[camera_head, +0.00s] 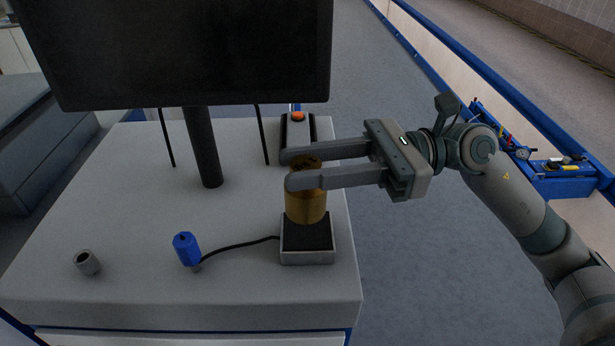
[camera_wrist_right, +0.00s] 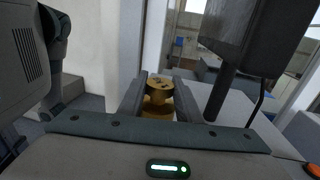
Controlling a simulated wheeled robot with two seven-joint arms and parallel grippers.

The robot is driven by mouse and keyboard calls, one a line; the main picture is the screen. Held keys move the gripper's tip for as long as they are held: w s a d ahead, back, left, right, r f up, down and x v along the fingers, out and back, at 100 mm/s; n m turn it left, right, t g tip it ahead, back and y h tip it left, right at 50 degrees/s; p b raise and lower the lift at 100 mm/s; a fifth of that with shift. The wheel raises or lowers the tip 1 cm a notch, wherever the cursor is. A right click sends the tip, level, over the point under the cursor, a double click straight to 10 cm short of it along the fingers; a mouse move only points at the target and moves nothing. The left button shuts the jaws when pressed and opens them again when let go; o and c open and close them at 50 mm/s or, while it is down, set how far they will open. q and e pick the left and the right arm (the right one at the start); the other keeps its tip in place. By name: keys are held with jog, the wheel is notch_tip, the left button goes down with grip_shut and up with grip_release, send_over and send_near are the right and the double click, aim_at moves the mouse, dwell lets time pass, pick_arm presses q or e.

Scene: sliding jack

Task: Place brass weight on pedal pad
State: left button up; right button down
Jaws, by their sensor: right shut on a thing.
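The brass weight (camera_head: 306,206) is a gold cylinder held upright in the head view. My right gripper (camera_head: 288,168) is shut on its upper part, with one finger on its near side and one on its far side. In the right wrist view the weight's knobbed top (camera_wrist_right: 158,88) shows between the fingers (camera_wrist_right: 158,100). The pedal pad (camera_head: 307,252) is a black-topped square block at the table's front right. The weight's lower end is over the back part of the pad; I cannot tell whether they touch. My left gripper is not in view.
A black monitor (camera_head: 190,50) on a post stands at the back of the table (camera_head: 110,210). A box with an orange button (camera_head: 298,118) lies behind the weight. A small grey cup (camera_head: 87,262) lies front left.

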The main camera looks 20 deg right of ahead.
aim_at(308, 191)
dwell(0.4)
jog(key=shift+f+p, duration=0.65)
jog(key=shift+f, duration=1.3)
jog(key=shift+f, duration=0.25)
jog(key=c, duration=1.3)
grip_release()
